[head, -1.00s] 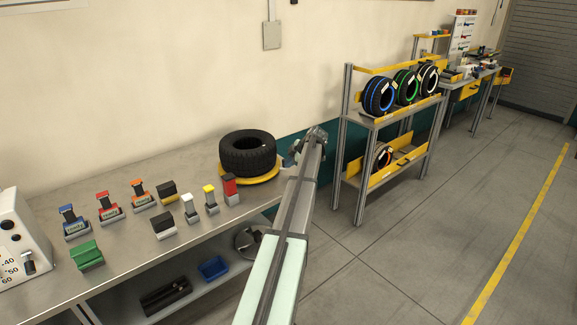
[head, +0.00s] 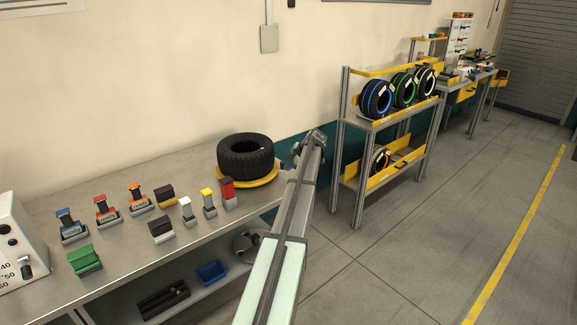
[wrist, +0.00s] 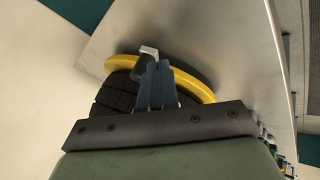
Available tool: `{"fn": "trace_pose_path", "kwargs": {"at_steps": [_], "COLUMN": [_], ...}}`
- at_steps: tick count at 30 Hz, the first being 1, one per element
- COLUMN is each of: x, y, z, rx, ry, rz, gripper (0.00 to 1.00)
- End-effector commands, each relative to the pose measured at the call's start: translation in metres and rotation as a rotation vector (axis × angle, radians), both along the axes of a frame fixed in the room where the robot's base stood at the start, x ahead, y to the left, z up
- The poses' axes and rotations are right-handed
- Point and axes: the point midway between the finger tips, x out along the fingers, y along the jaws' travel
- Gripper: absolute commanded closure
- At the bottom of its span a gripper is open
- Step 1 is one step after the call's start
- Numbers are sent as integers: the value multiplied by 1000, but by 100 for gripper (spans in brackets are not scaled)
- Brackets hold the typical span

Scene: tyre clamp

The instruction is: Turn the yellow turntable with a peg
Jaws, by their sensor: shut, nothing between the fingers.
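The yellow turntable (head: 262,181) sits on the grey workbench at its far right end, with a black tyre (head: 246,152) lying flat on it. In the wrist view the turntable's yellow rim (wrist: 186,72) curves behind my fingers, and the tyre (wrist: 112,94) shows at left. A short dark peg with a pale, blocky end (wrist: 148,54) stands at the rim, just beyond the fingertips. My gripper (wrist: 155,66) is shut and empty, its blue-grey fingers together close to the peg; I cannot tell whether they touch. In the head view my arm hides most of the gripper.
Small coloured clamps and blocks (head: 137,200) stand on the bench (head: 128,262) left of the turntable. A rack with tyres (head: 385,125) stands right of my arm. A blue bin (head: 211,271) is on the lower shelf. The floor at right is clear.

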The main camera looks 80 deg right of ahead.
Motion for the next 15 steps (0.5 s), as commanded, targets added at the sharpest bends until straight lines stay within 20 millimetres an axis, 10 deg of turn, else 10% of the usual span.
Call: {"fn": "trace_pose_path", "kwargs": {"at_steps": [6,15], "x": [-16,-49], "y": [35,44], "z": [-2,46], "rx": [2,0], "ry": [0,0], "rz": [-1,0], "gripper": [100,100]}}
